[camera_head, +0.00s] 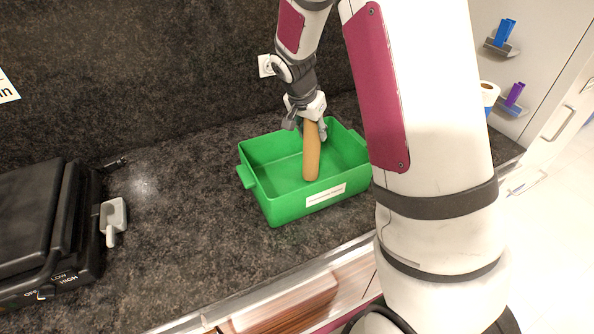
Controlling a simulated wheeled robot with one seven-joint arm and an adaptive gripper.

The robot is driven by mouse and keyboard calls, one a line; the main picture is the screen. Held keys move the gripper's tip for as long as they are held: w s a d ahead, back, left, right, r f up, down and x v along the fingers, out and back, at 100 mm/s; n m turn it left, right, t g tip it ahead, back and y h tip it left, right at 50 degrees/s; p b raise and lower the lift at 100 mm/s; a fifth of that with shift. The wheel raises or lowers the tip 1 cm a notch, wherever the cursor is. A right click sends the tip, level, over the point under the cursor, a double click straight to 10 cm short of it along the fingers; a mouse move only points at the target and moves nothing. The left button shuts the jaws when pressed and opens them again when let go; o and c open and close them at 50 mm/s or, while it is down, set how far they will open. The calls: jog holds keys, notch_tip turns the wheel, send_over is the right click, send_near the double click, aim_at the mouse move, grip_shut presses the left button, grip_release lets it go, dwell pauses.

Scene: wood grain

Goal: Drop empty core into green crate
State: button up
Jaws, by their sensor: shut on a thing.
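The green crate (285,207) stands on the dark speckled counter, with a white label on its front wall. My gripper (311,124) is over the crate, pointing down, and is shut on the upper end of the empty core (312,155). The core is a long tan tube, held nearly upright. Its lower end shows against the inside of the crate; I cannot tell whether it touches the crate floor. My arm hides the right end of the crate.
A black appliance (45,215) with a grey handle (113,218) stands at the left. A wall socket (266,66) is behind. The counter (185,200) between appliance and crate is clear.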

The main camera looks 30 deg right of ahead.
jog(key=o, duration=1.4)
jog(key=shift+r, duration=0.15)
jog(key=v, duration=1.1)
jog(key=shift+a+r, duration=0.15)
jog(key=shift+r, duration=0.2)
jog(key=shift+s, duration=0.1)
jog(key=s+a+r+n+t+y, duration=0.1)
jog(key=s+a+r+n, duration=0.2)
jog(key=s, duration=0.5)
jog(key=s+a+r+n+t+y, duration=0.1)
jog(key=s+a+r+n, duration=0.2)
jog(key=s, duration=0.6)
jog(key=s+a+r+n+t+y, duration=0.1)
jog(key=s+a+r+n+y, duration=0.1)
jog(key=s+n, duration=0.4)
jog(key=shift+s+a+r, duration=0.45)
jog(key=shift+s+a, duration=0.1)
jog(key=shift+s, duration=0.15)
jog(key=shift+s+a+r, duration=0.45)
jog(key=shift+s+a, duration=0.1)
jog(key=shift+s, duration=0.2)
